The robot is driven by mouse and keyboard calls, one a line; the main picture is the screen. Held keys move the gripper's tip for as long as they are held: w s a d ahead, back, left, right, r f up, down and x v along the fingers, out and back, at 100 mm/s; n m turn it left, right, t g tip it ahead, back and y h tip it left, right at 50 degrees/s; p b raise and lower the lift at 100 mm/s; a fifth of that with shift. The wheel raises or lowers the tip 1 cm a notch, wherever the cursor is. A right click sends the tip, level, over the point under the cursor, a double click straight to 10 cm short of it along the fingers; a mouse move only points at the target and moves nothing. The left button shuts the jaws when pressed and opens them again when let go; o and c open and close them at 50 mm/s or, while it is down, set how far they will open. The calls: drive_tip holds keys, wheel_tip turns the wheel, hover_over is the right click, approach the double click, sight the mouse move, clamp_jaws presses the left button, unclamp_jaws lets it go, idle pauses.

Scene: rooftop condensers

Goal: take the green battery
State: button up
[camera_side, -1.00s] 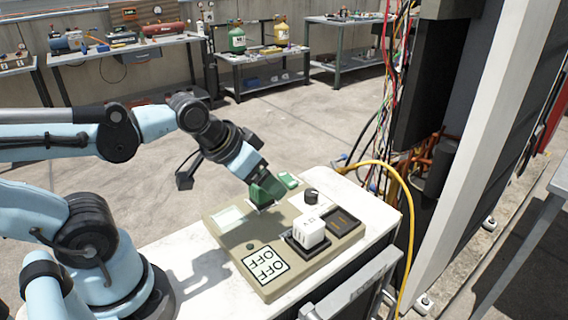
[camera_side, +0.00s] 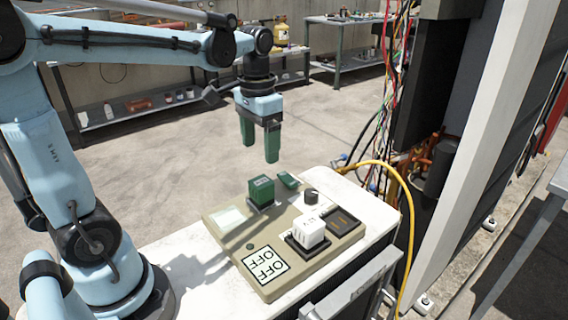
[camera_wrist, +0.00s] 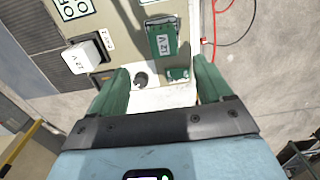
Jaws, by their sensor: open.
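The green battery (camera_side: 262,190) stands upright in a dark socket on the beige panel (camera_side: 226,242). It also shows at the top of the wrist view (camera_wrist: 163,42), with a white label reading "12 V". My gripper (camera_side: 260,153) hangs above the battery, fingers pointing down. Its two green fingers are apart with nothing between them. In the wrist view the open fingers (camera_wrist: 160,64) spread either side below the battery, not touching it.
A white battery (camera_side: 310,233) sits in another socket beside a black knob (camera_side: 311,196). A small green block (camera_side: 288,180) lies behind the green battery. A yellow cable (camera_side: 408,200) loops along the right. The air around my gripper is clear.

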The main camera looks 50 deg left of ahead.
sight(261, 181)
wheel_tip(261, 181, down, 6)
drive_tip(key=shift+f, duration=0.25)
drive_tip(key=shift+w+a+f, duration=0.1)
drive_tip(key=shift+a+f, duration=0.05)
drive_tip(key=shift+f, duration=1.2)
drive_tip(key=shift+a+f, duration=0.1)
drive_tip(key=shift+f, duration=1.2)
drive_tip(key=c, duration=1.2)
drive_tip(key=shift+r, duration=0.1)
